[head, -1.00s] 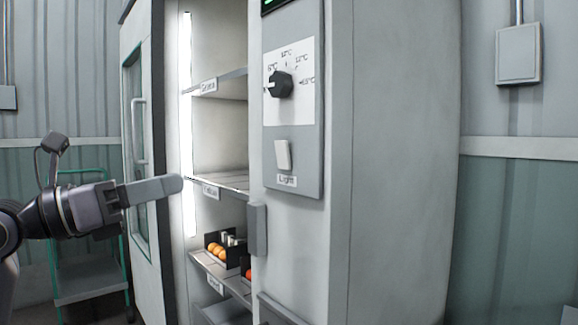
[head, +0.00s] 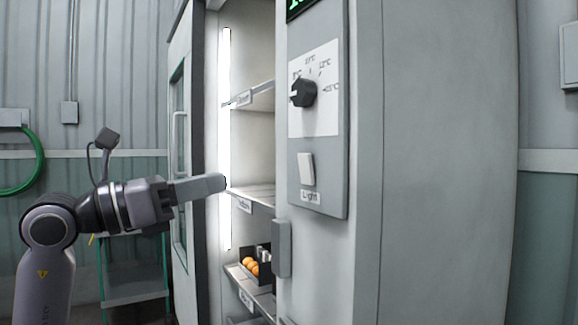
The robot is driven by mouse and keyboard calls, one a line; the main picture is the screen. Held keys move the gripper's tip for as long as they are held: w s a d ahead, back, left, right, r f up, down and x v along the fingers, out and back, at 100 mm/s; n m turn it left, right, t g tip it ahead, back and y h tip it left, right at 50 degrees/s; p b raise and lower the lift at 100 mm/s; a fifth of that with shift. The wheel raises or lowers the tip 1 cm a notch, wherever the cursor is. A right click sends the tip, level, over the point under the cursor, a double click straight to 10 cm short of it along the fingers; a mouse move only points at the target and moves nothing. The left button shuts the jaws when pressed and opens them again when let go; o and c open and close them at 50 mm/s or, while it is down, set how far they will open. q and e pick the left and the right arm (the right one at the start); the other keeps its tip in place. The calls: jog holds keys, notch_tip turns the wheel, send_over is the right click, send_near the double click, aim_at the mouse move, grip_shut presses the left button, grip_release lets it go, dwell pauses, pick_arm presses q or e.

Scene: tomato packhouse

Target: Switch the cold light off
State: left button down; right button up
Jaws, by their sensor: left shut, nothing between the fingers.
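The white light switch (head: 306,169) sits on the grey control panel (head: 331,195) of the cold cabinet, above a label reading "Light". The lit strip (head: 225,120) inside the cabinet glows white. My left gripper (head: 222,182) is shut and empty. It points right, in front of the cabinet opening, to the left of the switch and apart from it in the picture. My right gripper is not in view.
A black temperature knob (head: 303,93) is above the switch. The cabinet door (head: 186,170) stands open at the left. Shelves (head: 252,196) hold a crate of orange tomatoes (head: 250,266) low down. A green trolley (head: 137,290) stands behind my arm.

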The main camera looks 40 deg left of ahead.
pick_arm(q)
jog(key=p, duration=0.5)
send_near(304, 161)
jog(key=x, duration=0.5)
jog(key=shift+r, duration=0.1)
jog(key=shift+x, duration=0.85)
jog(key=shift+w+r+g+p, duration=0.2)
jog(key=shift+r+g+p, duration=0.2)
jog(key=shift+p, duration=0.85)
jog(key=shift+f, duration=0.1)
jog(key=shift+w+f, duration=0.1)
jog(key=shift+f, duration=0.1)
